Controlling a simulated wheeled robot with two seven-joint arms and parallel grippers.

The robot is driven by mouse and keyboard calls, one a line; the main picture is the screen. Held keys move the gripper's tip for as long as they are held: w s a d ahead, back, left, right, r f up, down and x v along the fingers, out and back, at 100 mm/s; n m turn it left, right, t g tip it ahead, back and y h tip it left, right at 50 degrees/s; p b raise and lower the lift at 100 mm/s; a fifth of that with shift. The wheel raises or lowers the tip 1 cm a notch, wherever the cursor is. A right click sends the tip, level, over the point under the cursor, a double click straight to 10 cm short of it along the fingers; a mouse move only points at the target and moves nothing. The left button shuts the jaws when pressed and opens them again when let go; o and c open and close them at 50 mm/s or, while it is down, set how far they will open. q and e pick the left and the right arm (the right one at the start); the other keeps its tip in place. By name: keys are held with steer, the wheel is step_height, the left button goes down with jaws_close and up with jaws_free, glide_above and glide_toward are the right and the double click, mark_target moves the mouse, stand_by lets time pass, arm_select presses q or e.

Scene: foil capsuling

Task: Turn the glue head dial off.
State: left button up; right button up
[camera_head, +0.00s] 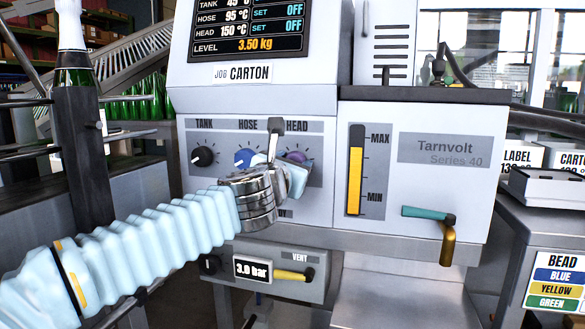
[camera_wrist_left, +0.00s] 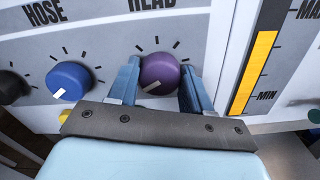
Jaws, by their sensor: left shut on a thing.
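The purple HEAD dial (camera_head: 296,156) is on the front panel of the glue machine (camera_head: 260,100). In the left wrist view the HEAD dial (camera_wrist_left: 159,72) sits between my two blue fingers, its white mark toward the lower left. My left gripper (camera_head: 287,172) is shut on this dial; in the wrist view the gripper (camera_wrist_left: 158,80) has one finger on each side of it. In the head view the gripper and wrist hide part of the dial. The display (camera_head: 250,25) reads HEAD 150 °C, with SET OFF on two rows. My right gripper is not in view.
The blue HOSE dial (camera_wrist_left: 71,80) is close left of my fingers, with the black TANK dial (camera_head: 203,156) farther left. The yellow level gauge (camera_head: 355,170) and teal-handled tap (camera_head: 428,213) are right. A bottle (camera_head: 75,60) stands left.

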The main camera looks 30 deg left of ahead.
arm_select(q)
steer(key=shift+f, duration=0.1)
stand_by(0.4)
steer(key=o, duration=1)
steer(key=shift+o, duration=0.2)
steer(key=p+v, duration=0.1)
steer(key=v, duration=1.2)
steer(key=shift+s, duration=0.4)
